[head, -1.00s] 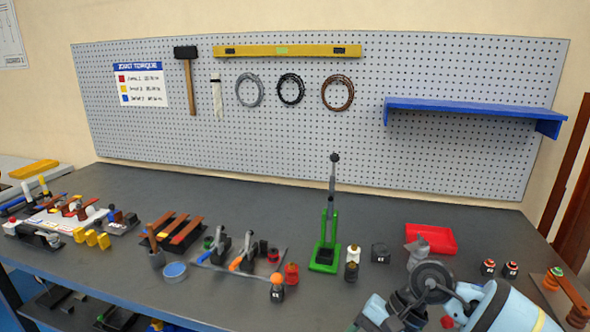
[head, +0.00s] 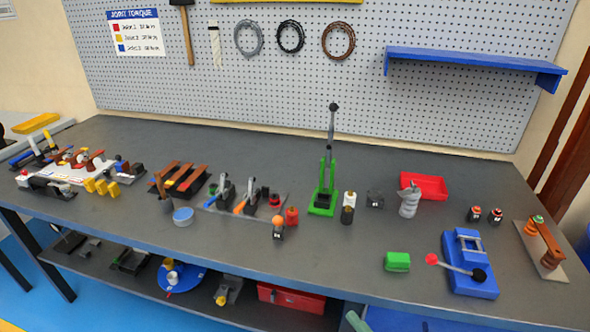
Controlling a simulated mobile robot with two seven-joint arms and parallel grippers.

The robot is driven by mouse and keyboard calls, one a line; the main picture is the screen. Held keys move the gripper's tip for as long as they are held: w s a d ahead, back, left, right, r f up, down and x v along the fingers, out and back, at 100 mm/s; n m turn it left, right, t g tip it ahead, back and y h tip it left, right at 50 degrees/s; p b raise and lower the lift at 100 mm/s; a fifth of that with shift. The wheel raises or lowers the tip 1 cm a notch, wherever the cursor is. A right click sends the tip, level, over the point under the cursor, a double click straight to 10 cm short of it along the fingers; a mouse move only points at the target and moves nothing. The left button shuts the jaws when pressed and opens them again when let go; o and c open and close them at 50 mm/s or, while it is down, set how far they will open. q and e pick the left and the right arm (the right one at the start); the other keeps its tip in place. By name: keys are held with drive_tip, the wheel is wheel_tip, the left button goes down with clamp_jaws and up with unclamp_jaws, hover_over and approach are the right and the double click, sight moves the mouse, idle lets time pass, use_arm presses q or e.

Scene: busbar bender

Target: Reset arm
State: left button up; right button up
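A green bench tool (head: 322,200) stands mid-table with its long black-knobbed lever (head: 332,135) upright. A blue bench device (head: 470,280) sits at the front right of the table. Its lever arm (head: 455,267) lies low across it, with a red knob (head: 432,259) at the left end and a dark round part at the right end. I cannot tell which arm the task means. Neither of my grippers is in view.
A green block (head: 397,262) lies left of the blue device. Small tools crowd the left half.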

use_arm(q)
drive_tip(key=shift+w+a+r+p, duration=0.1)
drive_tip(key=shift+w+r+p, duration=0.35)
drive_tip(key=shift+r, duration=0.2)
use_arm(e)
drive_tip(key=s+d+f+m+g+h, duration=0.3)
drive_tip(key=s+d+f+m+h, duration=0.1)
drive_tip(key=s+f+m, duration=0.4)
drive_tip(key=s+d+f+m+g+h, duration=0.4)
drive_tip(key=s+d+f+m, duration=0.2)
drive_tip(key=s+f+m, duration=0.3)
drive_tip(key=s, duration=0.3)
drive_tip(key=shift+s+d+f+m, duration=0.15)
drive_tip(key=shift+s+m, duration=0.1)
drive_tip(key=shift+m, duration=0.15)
